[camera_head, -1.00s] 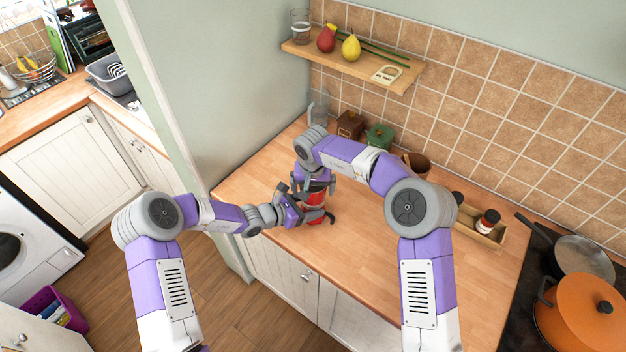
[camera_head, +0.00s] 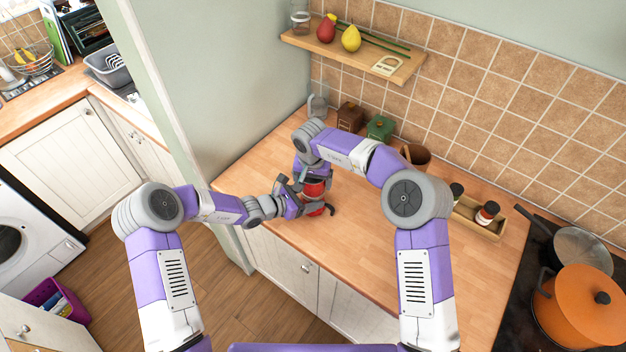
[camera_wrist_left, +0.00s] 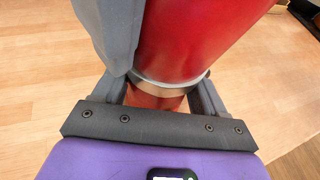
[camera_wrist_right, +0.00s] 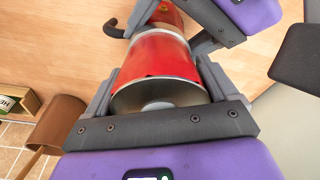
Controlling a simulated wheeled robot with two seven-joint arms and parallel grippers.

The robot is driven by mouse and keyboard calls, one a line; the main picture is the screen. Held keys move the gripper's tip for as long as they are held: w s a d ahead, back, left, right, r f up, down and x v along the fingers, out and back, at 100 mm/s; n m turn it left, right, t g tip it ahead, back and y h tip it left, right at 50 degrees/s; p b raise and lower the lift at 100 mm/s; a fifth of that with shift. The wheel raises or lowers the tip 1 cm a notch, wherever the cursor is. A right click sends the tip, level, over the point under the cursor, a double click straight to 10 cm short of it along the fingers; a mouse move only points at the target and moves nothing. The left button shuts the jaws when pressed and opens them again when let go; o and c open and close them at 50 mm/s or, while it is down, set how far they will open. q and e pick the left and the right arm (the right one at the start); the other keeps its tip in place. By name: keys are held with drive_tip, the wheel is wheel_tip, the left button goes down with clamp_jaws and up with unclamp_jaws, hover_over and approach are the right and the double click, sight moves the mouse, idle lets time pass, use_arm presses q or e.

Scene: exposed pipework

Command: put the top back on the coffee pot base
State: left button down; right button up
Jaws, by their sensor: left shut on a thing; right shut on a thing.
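The red coffee pot is in two pieces near the counter's left front. The upper red piece, apparently the top (camera_head: 314,188), has a silver rim, and the right wrist view shows its red side (camera_wrist_right: 155,58). My right gripper (camera_wrist_right: 160,85) is shut on it from above. The lower red piece, apparently the base (camera_head: 313,209), is below it beside a dark curved handle (camera_head: 331,210). My left gripper (camera_wrist_left: 160,92) is shut on this lower piece from the left. The fingers hide much of the join, so I cannot tell whether the pieces are seated.
A brown box (camera_head: 350,116), a green box (camera_head: 380,128) and a brown container (camera_head: 416,156) stand along the tiled wall. A spice rack (camera_head: 478,222) and the stove with an orange pot (camera_head: 580,310) are to the right. The counter's middle is clear.

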use_arm(q)
drive_tip(key=shift+f, duration=0.1)
use_arm(e)
drive_tip(key=m, duration=0.5)
drive_tip(key=shift+m+h, duration=0.3)
drive_tip(key=shift+h, duration=0.1)
drive_tip(key=m, duration=0.3)
drive_tip(key=shift+m+g, duration=0.3)
drive_tip(key=shift+g, duration=0.1)
drive_tip(key=m, duration=0.4)
drive_tip(key=shift+s+d+g, duration=0.1)
drive_tip(key=shift+g, duration=0.2)
drive_tip(key=m, duration=0.4)
drive_tip(key=shift+g, duration=0.3)
drive_tip(key=m, duration=0.4)
drive_tip(key=shift+s+g, duration=0.1)
drive_tip(key=shift+g, duration=0.2)
drive_tip(key=m, duration=0.6)
drive_tip(key=shift+f+g, duration=0.1)
drive_tip(key=shift+g, duration=0.3)
drive_tip(key=m, duration=0.3)
drive_tip(key=shift+s+m+y, duration=0.1)
drive_tip(key=shift+m+y, duration=0.3)
use_arm(q)
drive_tip(key=shift+d, duration=0.1)
use_arm(e)
drive_tip(key=m, duration=0.5)
drive_tip(key=shift+a+y, duration=0.2)
drive_tip(key=shift+y, duration=0.2)
drive_tip(key=o, duration=0.9)
